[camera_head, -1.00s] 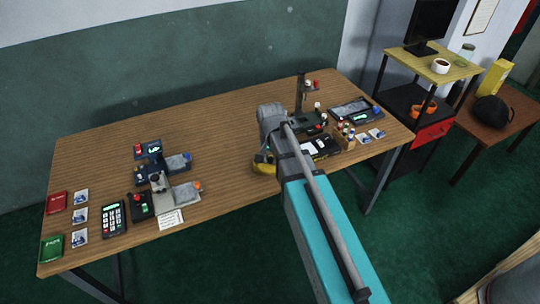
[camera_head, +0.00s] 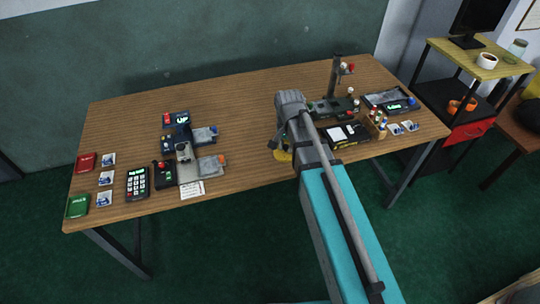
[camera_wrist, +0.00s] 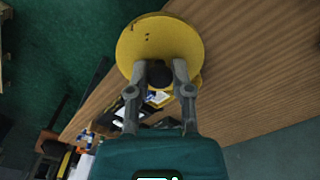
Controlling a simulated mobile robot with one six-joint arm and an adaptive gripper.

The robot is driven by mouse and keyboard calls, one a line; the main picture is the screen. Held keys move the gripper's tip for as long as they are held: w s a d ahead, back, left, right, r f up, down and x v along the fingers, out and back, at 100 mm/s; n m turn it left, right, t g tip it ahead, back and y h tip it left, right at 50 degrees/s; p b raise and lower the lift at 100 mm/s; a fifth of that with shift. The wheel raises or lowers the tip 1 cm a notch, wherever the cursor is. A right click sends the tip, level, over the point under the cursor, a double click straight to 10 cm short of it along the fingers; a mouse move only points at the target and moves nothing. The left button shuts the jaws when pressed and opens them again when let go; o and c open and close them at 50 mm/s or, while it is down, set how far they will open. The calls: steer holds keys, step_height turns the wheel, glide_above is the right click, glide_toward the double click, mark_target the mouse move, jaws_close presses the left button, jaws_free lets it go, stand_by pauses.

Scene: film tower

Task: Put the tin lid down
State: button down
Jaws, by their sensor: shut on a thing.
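The tin lid is a round yellow disc (camera_wrist: 160,42) with a few dark marks and a black knob (camera_wrist: 159,75). In the wrist view my gripper (camera_wrist: 160,68) is shut on it at the knob, with a finger on each side. A second yellow edge (camera_wrist: 193,84) shows just under the lid, and a blue-and-white patch shows between the fingers. I cannot tell whether these belong to the tin. In the head view a small yellow part (camera_head: 282,156) shows beside my arm, near the table's front edge.
The wooden table (camera_head: 245,120) has clear room in its middle. Several devices and packets stand at its left. A stand with a post (camera_head: 336,78), a black tray (camera_head: 347,134) and a small bottle rack (camera_head: 376,124) are at its right. A shelf cart (camera_head: 455,100) stands beyond.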

mark_target(276, 154)
steer(key=a+f, duration=0.1)
steer(key=s+a+f+b, duration=0.1)
steer(key=a, duration=0.1)
steer(key=shift+s+a+f, duration=0.1)
steer(key=shift+s+a, duration=0.05)
steer(key=shift+a, duration=0.1)
steer(key=w+a+f+b, duration=0.1)
steer(key=w+f+b, duration=0.1)
steer(key=w, duration=0.2)
steer(key=w+a+f+b, duration=0.1)
steer(key=w+f+b, duration=0.2)
steer(key=w, duration=0.1)
steer(key=w+a+f+b, duration=0.1)
steer(key=w+f+b, duration=0.2)
steer(key=shift+w, duration=0.4)
steer(key=shift+w+a+f+b, duration=0.1)
steer(key=shift+w+f+b, duration=0.4)
steer(key=shift+b, duration=0.25)
steer(key=shift+w+a+f+b, duration=0.15)
steer(key=shift+w+f+b, duration=0.35)
steer(key=shift+f+b, duration=0.2)
steer(key=shift+s+f+b, duration=0.1)
steer(key=shift+f+b, duration=1.2)
steer(key=shift+f, duration=0.05)
